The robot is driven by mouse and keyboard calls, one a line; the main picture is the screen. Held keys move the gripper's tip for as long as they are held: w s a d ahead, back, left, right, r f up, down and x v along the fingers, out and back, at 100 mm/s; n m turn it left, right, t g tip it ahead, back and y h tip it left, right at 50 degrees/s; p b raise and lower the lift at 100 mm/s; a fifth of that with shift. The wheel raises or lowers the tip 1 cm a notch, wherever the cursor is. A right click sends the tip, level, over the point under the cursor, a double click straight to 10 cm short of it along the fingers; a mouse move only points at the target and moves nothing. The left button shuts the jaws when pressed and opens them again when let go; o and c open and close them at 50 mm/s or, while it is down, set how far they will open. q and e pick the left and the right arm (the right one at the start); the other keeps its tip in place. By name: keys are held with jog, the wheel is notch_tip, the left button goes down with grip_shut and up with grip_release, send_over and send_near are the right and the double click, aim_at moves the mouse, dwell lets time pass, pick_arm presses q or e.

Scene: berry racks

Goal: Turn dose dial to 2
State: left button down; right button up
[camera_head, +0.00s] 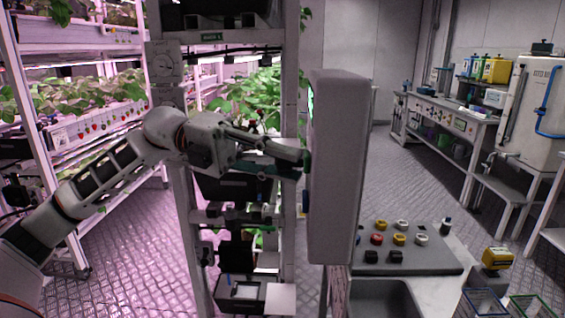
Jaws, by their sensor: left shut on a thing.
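A tall pale grey panel box (338,170) stands upright in the middle, seen nearly edge-on. Its front faces left, and a thin sliver of green display (310,103) shows on it. My left gripper (304,161) reaches in from the left with its fingertips against this front face. It is shut on the dose dial there, which is mostly hidden by the fingers and the steep angle. The dial's numbers and pointer cannot be read. My right gripper is not in view.
Planted shelves (85,133) are at left. A console (440,262) with coloured knobs is below right of the panel. A workbench (450,118) stands at back right. The floor between is clear.

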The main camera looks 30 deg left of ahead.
pick_arm(q)
jog(key=c, duration=1.8)
grip_release()
jog(key=a, duration=0.8)
jog(key=a+r, duration=0.1)
jog(key=a, duration=0.3)
jog(key=shift+s, duration=0.4)
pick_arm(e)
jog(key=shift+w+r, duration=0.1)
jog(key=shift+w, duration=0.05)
